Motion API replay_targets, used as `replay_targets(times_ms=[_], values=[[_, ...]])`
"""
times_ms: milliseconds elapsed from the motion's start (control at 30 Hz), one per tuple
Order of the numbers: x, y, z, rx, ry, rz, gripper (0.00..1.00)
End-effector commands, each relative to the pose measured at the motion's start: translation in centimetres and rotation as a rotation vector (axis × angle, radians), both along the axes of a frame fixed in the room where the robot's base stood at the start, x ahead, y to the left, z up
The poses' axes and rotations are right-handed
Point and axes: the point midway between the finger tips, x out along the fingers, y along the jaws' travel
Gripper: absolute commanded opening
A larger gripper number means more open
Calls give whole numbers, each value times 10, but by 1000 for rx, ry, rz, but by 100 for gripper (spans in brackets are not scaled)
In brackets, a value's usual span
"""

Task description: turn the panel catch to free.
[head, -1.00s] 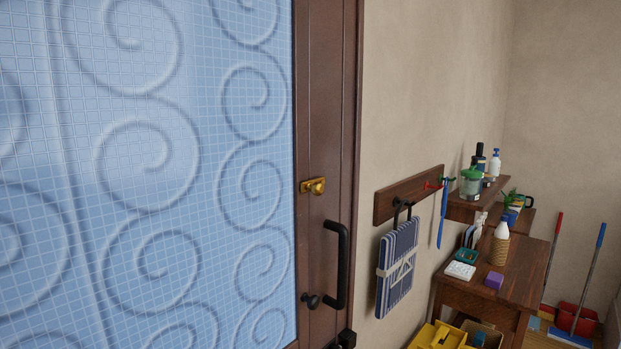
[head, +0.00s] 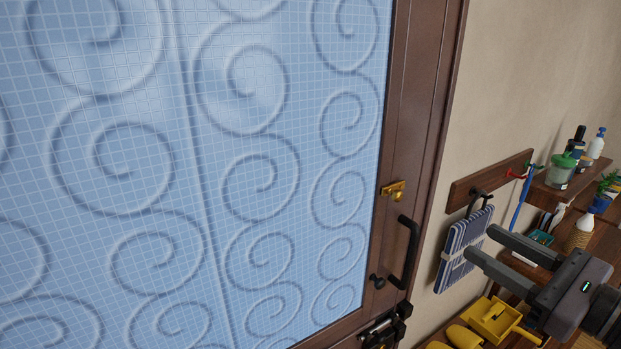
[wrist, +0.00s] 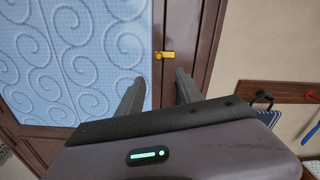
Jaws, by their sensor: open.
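The brass panel catch (head: 396,191) sits on the brown door frame at the right edge of the blue patterned panel (head: 200,180). It also shows in the wrist view (wrist: 164,56), beyond my fingertips and roughly between them, with its knob toward the right. My gripper (head: 478,246) is open and empty at the lower right of the head view, in front of the wall and shelves, with its fingers pointing left toward the door. In the wrist view my gripper (wrist: 158,78) has both fingers apart, short of the catch and not touching it.
A striped folded cloth (head: 463,245) hangs from a hook rail (head: 490,180) right of the door.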

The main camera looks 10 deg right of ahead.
Motion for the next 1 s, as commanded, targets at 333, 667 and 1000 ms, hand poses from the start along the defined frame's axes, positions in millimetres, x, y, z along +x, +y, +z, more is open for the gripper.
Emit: replay_targets(times_ms=[333,667,1000], values=[[89,37,0,-2,4,13,43],[152,58,-1,-3,5,8,43],[159,60,-1,-3,5,5,43]])
